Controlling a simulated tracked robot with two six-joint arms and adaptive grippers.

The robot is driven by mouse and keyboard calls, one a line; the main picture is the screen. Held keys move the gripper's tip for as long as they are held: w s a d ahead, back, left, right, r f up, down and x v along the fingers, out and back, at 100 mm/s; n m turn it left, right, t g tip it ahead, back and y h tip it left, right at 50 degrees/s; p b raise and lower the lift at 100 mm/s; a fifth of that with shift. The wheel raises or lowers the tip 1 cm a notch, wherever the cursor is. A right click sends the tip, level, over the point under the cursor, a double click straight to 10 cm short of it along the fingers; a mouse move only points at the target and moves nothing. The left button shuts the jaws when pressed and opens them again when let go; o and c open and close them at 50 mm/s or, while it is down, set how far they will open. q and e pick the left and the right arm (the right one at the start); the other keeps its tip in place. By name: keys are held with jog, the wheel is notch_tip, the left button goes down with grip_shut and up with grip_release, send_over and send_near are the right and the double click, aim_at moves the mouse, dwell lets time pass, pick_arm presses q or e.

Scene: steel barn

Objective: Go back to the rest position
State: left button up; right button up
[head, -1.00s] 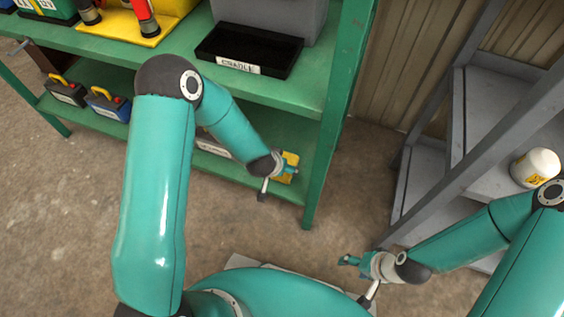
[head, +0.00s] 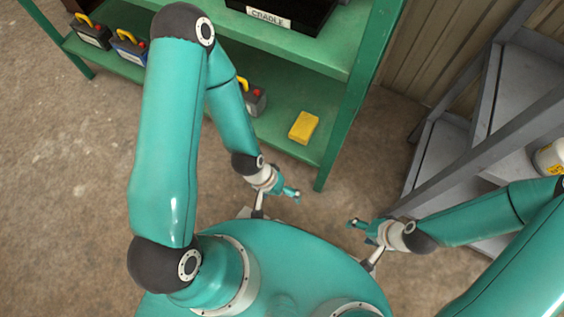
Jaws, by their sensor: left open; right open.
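My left gripper (head: 287,191) is open and empty. It hangs over the bare floor just in front of the green shelf unit, below and apart from the yellow block on its lower shelf. My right gripper (head: 362,231) is open and empty, in front of the grey rack at the right. The two grippers are close to each other in front of my base, with a gap of floor between them.
The green shelf (head: 300,93) holds a yellow block (head: 304,127), batteries (head: 129,48) and a black tray labelled CRADLE (head: 268,17). A grey rack (head: 443,157) with a white container (head: 551,157) stands right. The floor at left (head: 60,200) is clear.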

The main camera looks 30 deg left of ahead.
notch_tip(320, 180, up, 32)
jog(key=p, duration=3.1)
jog(key=shift+f+p, duration=0.2)
jog(key=shift+p, duration=0.1)
